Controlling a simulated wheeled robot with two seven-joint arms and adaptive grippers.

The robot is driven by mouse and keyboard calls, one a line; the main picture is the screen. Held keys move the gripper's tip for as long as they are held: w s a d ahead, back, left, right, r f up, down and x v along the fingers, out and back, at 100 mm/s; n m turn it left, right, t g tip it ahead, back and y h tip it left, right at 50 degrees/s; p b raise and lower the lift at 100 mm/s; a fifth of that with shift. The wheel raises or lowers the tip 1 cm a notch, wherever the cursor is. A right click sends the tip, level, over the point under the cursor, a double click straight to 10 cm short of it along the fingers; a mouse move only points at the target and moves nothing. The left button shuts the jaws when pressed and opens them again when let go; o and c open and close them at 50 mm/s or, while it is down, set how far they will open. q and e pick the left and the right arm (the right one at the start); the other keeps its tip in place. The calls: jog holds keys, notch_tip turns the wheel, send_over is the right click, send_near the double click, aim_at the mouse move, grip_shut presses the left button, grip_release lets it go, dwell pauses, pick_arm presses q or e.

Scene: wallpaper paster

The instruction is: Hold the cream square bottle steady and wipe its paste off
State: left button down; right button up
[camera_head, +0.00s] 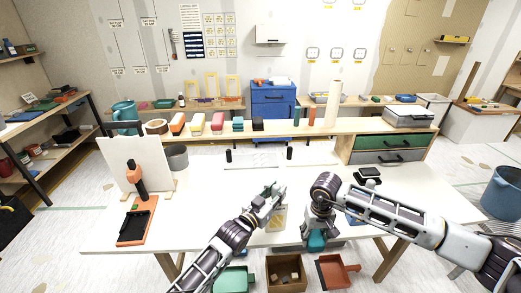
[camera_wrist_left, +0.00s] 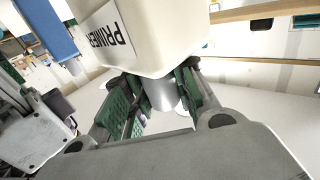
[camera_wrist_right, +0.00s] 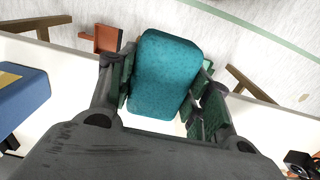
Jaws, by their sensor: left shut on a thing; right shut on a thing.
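The cream square bottle (camera_wrist_left: 165,35) fills the upper middle of the left wrist view, with a white PRIMER label on one side. My left gripper (camera_head: 272,193) is shut on its grey neck (camera_wrist_left: 162,94), and the body lies beyond the fingers. My right gripper (camera_head: 317,236) is shut on a teal sponge (camera_wrist_right: 163,75), low over the table's front edge. The sponge shows apart from the bottle. I see no clear paste on the visible bottle sides.
An orange-and-black tool (camera_head: 137,215) stands on the left of the white table (camera_head: 215,205).

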pick_arm(q)
jog(key=shift+s+f, duration=0.1)
jog(key=shift+f, duration=0.3)
jog(key=c, duration=1.4)
grip_release()
jog(key=o, duration=0.3)
jog(key=shift+r, duration=0.1)
jog(key=shift+a, duration=0.15)
jog(key=shift+v, duration=5.85)
jog(key=shift+r, duration=0.15)
jog(key=shift+s, duration=0.15)
pick_arm(e)
jog(key=shift+f, duration=0.1)
